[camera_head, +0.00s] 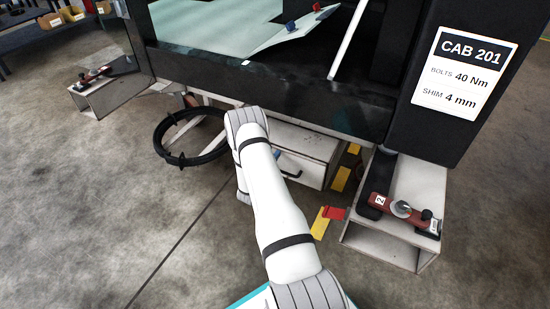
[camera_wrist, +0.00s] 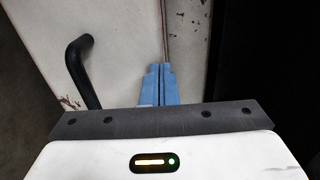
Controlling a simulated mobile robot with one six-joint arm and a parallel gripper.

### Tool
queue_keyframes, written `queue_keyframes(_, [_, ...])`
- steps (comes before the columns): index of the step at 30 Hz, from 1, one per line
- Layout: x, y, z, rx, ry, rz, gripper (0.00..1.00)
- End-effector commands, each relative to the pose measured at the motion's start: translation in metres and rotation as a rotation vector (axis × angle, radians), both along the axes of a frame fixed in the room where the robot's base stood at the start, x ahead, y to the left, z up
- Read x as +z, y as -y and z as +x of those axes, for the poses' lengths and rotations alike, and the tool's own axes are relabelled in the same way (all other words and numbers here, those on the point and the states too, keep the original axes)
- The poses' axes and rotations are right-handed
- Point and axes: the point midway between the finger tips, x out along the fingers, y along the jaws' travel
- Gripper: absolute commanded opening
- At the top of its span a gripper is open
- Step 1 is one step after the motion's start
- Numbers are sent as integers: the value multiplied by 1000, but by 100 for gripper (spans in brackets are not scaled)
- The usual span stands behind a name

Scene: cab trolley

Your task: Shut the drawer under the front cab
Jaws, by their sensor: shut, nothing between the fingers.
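The drawer (camera_head: 303,170) is a pale, scuffed box front low under the front cab (camera_head: 290,95), with a dark bar handle (camera_head: 290,173). My arm hides its left part in the head view. In the wrist view the drawer front (camera_wrist: 125,45) fills the upper left, with the black handle (camera_wrist: 83,70) to the left of my fingers. My gripper (camera_wrist: 159,70) has its blue fingers shut and empty, pointing at the front near a vertical seam at its right edge. I cannot tell whether the fingertips touch it, or how far the drawer stands out.
A black hose ring (camera_head: 182,160) hangs left of my arm. A pale box beam (camera_head: 405,215) carrying a red tool (camera_head: 385,203) juts out at the right; another beam (camera_head: 108,93) is at far left. Yellow blocks (camera_head: 340,178) lie right of the drawer. Open floor lies lower left.

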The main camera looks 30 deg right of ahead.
Motion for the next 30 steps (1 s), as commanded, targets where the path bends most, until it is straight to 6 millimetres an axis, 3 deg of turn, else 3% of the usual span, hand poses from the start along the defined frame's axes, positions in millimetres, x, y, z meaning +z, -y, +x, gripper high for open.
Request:
queue_keyframes(9, [2,-68,-34,9,-14,2,0])
queue_keyframes(15, [0,-100,-53,7,-13,0,0])
queue_keyframes(21, [-2,-115,-62,5,-12,1,0])
queue_keyframes(27, [-3,-116,-63,3,-11,1,0])
queue_keyframes(30, [9,-114,-62,-13,8,9,0])
